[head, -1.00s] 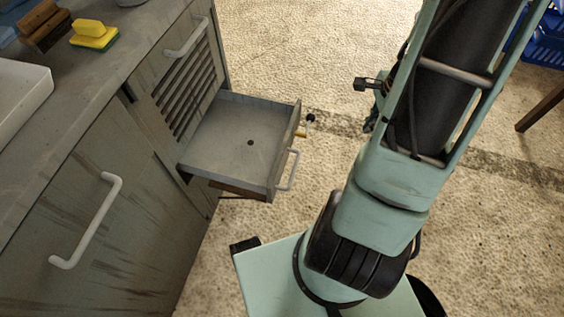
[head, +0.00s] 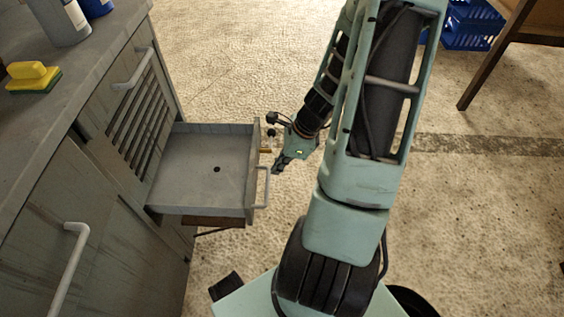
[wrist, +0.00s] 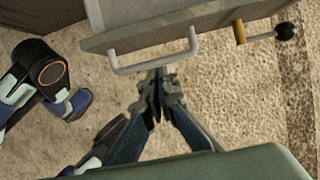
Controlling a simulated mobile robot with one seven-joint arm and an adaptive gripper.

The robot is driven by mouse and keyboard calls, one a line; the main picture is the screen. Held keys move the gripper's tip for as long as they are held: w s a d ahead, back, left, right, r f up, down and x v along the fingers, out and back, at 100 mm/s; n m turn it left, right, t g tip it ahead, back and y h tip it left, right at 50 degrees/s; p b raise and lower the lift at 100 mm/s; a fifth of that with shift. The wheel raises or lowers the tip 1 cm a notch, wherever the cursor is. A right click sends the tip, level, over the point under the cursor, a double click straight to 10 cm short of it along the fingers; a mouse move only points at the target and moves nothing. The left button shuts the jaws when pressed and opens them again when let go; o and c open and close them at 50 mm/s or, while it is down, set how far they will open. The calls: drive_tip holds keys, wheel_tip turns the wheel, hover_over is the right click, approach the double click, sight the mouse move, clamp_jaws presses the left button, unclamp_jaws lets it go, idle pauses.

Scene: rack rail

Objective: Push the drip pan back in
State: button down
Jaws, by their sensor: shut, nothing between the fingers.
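The drip pan (head: 195,178) is a shallow grey metal tray with a small dark hole in its floor. In the head view it sticks out of the cabinet front to the right. Its pale bar handle (head: 262,188) is on the front face, and the handle also shows in the wrist view (wrist: 155,62). My gripper (head: 279,167) is shut and empty, just in front of the pan's front face beside the handle. In the wrist view my fingertips (wrist: 158,74) are close to the handle; I cannot tell whether they touch it.
A brass-coloured stub with a black ball knob (wrist: 285,32) juts from the pan's front near the handle. The grey cabinet (head: 100,190) has a louvred panel and handles. A yellow sponge (head: 32,75) and bottles (head: 60,18) stand on top. Blue crates (head: 470,25) are far right.

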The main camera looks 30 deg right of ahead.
sight(254, 179)
drive_tip(key=shift+w+a+f+b, duration=0.25)
drive_tip(key=shift+w+a+f, duration=0.25)
drive_tip(key=shift+a, duration=0.2)
drive_tip(key=shift+w+a+f+b, duration=0.25)
drive_tip(key=shift+w+a+f, duration=0.2)
drive_tip(key=shift+a, duration=0.25)
drive_tip(key=shift+w+a+f+b, duration=0.25)
drive_tip(key=shift+w+a+f, duration=0.2)
drive_tip(key=shift+a, duration=0.25)
drive_tip(key=shift+w+a+r, duration=0.1)
drive_tip(key=shift+w+a, duration=0.1)
drive_tip(key=shift+a, duration=0.1)
drive_tip(key=w+a+p, duration=0.4)
drive_tip(key=w+a, duration=0.3)
drive_tip(key=a, duration=0.4)
drive_tip(key=w+a+p, duration=0.5)
drive_tip(key=w+a, duration=0.3)
drive_tip(key=a, duration=0.4)
drive_tip(key=shift+w, duration=0.25)
